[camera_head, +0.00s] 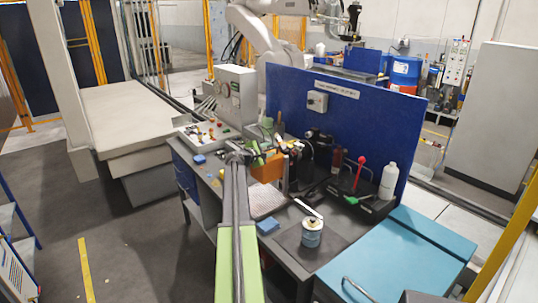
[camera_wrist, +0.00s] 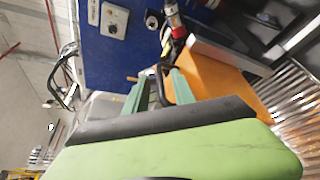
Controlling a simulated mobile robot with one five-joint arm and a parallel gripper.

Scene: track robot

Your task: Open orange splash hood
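The orange splash hood (camera_head: 267,169) sits on the workbench in front of the blue panel, and its top edge looks level in the head view. In the wrist view the orange hood (camera_wrist: 225,85) is a broad sheet to the right of my gripper (camera_wrist: 160,80). The two green fingers stand apart. A dark curved bar (camera_wrist: 161,86) shows in the gap between them; I cannot tell whether either finger touches it. In the head view my gripper (camera_head: 262,155) is at the hood's upper left, small and partly merged with clutter.
A blue panel (camera_head: 345,120) stands behind the hood. A grey control box (camera_head: 236,96) stands at the left. A teal cabinet (camera_head: 395,262) is at the front right.

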